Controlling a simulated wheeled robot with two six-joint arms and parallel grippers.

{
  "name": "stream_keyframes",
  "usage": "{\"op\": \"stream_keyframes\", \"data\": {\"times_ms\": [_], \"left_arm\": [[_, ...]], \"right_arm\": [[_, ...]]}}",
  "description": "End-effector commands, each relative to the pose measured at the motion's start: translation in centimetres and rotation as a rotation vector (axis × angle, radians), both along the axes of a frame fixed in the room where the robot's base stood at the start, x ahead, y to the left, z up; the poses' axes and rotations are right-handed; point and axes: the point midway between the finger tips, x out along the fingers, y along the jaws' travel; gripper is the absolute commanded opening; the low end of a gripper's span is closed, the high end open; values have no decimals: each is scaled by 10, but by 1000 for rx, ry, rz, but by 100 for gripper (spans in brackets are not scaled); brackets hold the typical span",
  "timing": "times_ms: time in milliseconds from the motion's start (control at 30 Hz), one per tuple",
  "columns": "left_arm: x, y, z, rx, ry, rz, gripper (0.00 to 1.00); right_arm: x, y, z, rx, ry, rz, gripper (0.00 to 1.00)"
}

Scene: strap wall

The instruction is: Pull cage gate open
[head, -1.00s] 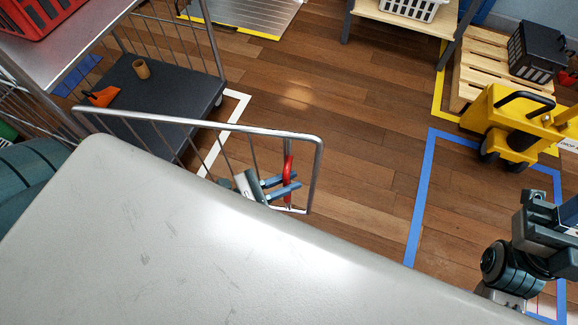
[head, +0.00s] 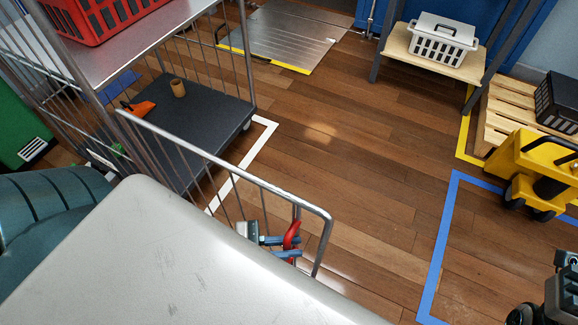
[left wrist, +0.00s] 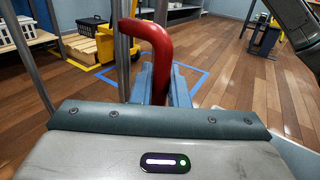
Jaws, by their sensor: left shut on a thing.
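The cage gate (head: 228,171) is a grey metal frame with thin bars, swung out from the roll cage (head: 195,48) across the front of the picture. A red handle (head: 291,236) is on the gate near its free end. My left gripper (head: 282,247) is shut on the red handle. In the left wrist view the red handle (left wrist: 150,40) rises between the blue fingers (left wrist: 160,85). The lower part of the gate is hidden behind my pale body. Part of my right arm (head: 562,290) shows at the lower right edge, but its fingertips are not visible.
The cage's dark base holds a brown cup (head: 178,88) and an orange tool (head: 140,107); a red crate (head: 100,15) stands on its shelf. A yellow machine (head: 540,165) stands at the right near blue floor tape (head: 440,240). The middle wooden floor is clear.

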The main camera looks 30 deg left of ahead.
Motion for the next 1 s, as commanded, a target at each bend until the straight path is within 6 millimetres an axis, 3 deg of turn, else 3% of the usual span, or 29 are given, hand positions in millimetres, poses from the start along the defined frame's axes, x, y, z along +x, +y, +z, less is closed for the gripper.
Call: {"op": "stream_keyframes", "data": {"times_ms": [100, 133, 167, 700, 1000], "left_arm": [[0, 1, -3, 3, 5, 2, 0], [0, 1, -3, 3, 5, 2, 16], [0, 1, -3, 3, 5, 2, 20], [-1, 2, -1, 1, 1, -1, 20], [-21, 28, -1, 3, 6, -5, 20]], "right_arm": [[0, 0, 0, -2, 0, 1, 36], [0, 0, 0, -3, 0, 1, 36], [0, 0, 0, -4, 0, 1, 36], [0, 1, -1, -17, 3, 4, 36], [0, 0, 0, -6, 2, 1, 36]]}}
